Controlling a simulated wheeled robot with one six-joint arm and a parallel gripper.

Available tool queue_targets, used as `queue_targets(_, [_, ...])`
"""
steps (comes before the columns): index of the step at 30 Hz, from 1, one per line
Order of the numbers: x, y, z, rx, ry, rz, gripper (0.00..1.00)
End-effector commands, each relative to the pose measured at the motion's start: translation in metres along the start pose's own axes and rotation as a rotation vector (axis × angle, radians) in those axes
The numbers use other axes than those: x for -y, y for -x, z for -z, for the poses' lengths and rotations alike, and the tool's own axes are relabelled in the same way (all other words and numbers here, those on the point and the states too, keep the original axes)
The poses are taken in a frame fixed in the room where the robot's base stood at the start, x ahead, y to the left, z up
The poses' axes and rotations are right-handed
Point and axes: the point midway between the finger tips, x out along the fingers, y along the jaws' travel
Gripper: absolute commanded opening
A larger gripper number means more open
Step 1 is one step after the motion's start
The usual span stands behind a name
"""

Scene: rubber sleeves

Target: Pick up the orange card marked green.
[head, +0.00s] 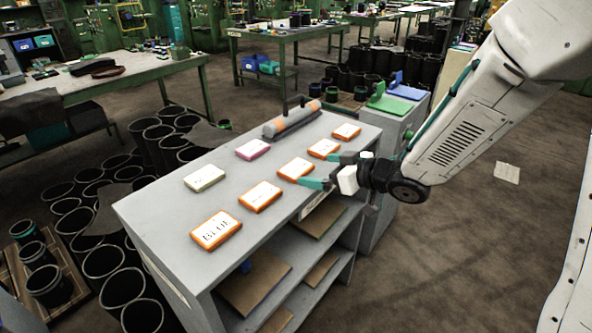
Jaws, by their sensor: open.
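Several orange-edged cards with white faces lie flat on the grey cabinet top (160,212). The nearest card (216,231) has large dark lettering that I cannot read surely. Behind it runs a row of orange cards: one (260,196), another (297,168), a third (324,148) and the farthest (346,131). Their markings are too small to read, so I cannot tell which is marked green. My gripper (328,172) is open and empty at the cabinet's right edge. Its teal fingers are beside the third and fourth cards from the front; contact is unclear.
A pale green card (204,178) and a pink card (253,149) lie left of the orange row. A grey roller with orange bands (291,119) lies at the back. Black sleeves (122,300) crowd the floor at left. The floor at right (455,260) is mostly clear.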

Motion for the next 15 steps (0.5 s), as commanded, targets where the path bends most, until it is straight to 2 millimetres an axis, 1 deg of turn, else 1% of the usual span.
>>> queue_targets(1, [0.001,-0.007,0.0,0.0,0.0,0.003,1.0])
queue_targets(3, [0.0,-0.014,0.0,0.0,0.001,0.001,1.0])
queue_targets(8, [0.001,-0.027,-0.002,0.002,0.0,-0.001,1.0])
queue_targets(15, [0.001,-0.063,-0.003,0.002,0.001,-0.001,1.0])
